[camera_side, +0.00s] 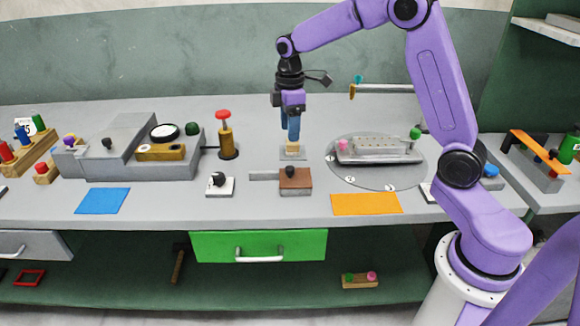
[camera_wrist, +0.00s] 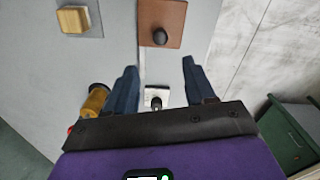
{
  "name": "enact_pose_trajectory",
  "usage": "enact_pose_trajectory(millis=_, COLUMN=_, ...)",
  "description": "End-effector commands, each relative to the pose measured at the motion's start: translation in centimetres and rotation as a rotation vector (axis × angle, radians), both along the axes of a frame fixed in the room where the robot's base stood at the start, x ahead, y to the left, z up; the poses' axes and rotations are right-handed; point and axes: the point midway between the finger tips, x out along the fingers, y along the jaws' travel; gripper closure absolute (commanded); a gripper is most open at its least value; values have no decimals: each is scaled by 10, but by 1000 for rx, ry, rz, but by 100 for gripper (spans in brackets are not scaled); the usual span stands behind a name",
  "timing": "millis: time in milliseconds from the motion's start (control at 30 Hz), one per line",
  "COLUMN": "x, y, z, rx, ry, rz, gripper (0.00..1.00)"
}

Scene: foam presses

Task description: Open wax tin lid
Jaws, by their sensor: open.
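A brown square box (camera_side: 295,184) with a dark knob on top stands near the front middle of the bench. It looks like the wax tin, though no label shows. In the wrist view its brown top, which looks like the lid (camera_wrist: 175,15), lies flat beyond the fingers, with the knob (camera_wrist: 160,36) upright on it. My gripper (camera_side: 293,136) is open and empty, pointing down, and in the side view it overlaps a small wooden block. In the wrist view my fingers (camera_wrist: 158,72) are spread apart, with bare bench and a small white plate showing between them. They touch no knob.
The wooden block (camera_wrist: 73,20) sits on a grey plate. A white plate with a black knob (camera_side: 220,185) is left of the brown box. A red-topped brass post (camera_side: 226,140) stands behind. A round grey disc (camera_side: 376,182) with a fixture is at right.

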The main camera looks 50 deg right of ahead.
Motion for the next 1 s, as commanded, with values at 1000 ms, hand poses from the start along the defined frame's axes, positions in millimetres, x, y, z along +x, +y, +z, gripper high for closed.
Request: enact_pose_trajectory(millis=1000, x=0, y=0, z=-129, rx=0, ry=-1, rz=-1, gripper=46)
